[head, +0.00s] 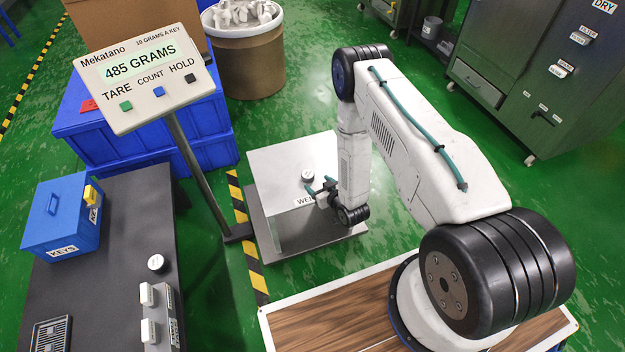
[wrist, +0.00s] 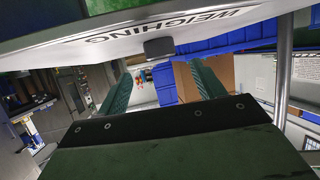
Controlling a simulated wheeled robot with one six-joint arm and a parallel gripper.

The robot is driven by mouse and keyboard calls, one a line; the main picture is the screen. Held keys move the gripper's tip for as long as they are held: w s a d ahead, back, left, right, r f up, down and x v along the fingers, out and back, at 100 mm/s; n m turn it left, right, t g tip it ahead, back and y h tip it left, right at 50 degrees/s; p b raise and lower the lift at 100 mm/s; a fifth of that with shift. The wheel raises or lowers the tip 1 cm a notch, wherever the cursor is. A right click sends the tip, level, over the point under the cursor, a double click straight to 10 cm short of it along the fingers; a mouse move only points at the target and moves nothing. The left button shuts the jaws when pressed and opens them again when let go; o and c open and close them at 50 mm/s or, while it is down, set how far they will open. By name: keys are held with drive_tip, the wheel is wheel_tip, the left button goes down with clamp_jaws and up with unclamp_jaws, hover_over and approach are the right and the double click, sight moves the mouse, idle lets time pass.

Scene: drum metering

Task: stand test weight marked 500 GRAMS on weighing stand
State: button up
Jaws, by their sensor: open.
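The weighing stand (head: 290,222) is a pale box with a flat top, and a small round weight (head: 308,174) stands upright on that top. Its marking is too small to read. My gripper (head: 320,186) is low over the stand's top, with its teal fingers open just beside the weight. In the wrist view, which looks upside down, the stand's top with WEIGHING lettering (wrist: 215,22) runs along the upper edge. A dark grey block, apparently the weight (wrist: 158,47), shows between and beyond the open fingers (wrist: 158,68). I cannot tell whether they touch it.
The display (head: 140,70) reads 485 GRAMS on a slanted post beside the stand. Another round weight (head: 156,262) sits on the dark bench (head: 110,300), near the blue KEYS box (head: 62,225) and white labelled blocks. Blue crates (head: 90,135) stand behind.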

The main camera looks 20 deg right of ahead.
drive_tip(key=a+v, duration=0.1)
drive_tip(key=v, duration=0.3)
drive_tip(key=w+d+r+g+h, duration=0.15)
drive_tip(key=w+r, duration=0.25)
drive_tip(key=r, duration=0.9)
drive_tip(key=w+d+r+g+h, duration=0.1)
drive_tip(key=w+d+r+g, duration=0.3)
drive_tip(key=r, duration=0.8)
drive_tip(key=s+a+r+m+g, duration=0.1)
drive_tip(key=s+r, duration=0.3)
drive_tip(key=r, duration=0.5)
drive_tip(key=s+a+r+g, duration=0.1)
drive_tip(key=s+r, duration=0.4)
drive_tip(key=r, duration=0.4)
drive_tip(key=s+a+r+g, duration=0.1)
drive_tip(key=s+r, duration=0.3)
drive_tip(key=s, duration=0.6)
drive_tip(key=s+r+g, duration=0.2)
drive_tip(key=s+r, duration=0.3)
drive_tip(key=s, duration=0.5)
drive_tip(key=s+a+r+m+g, duration=0.1)
drive_tip(key=s+r, duration=0.4)
drive_tip(key=s, duration=0.5)
drive_tip(key=shift+s+a+g, duration=0.25)
drive_tip(key=shift+a+g, duration=0.1)
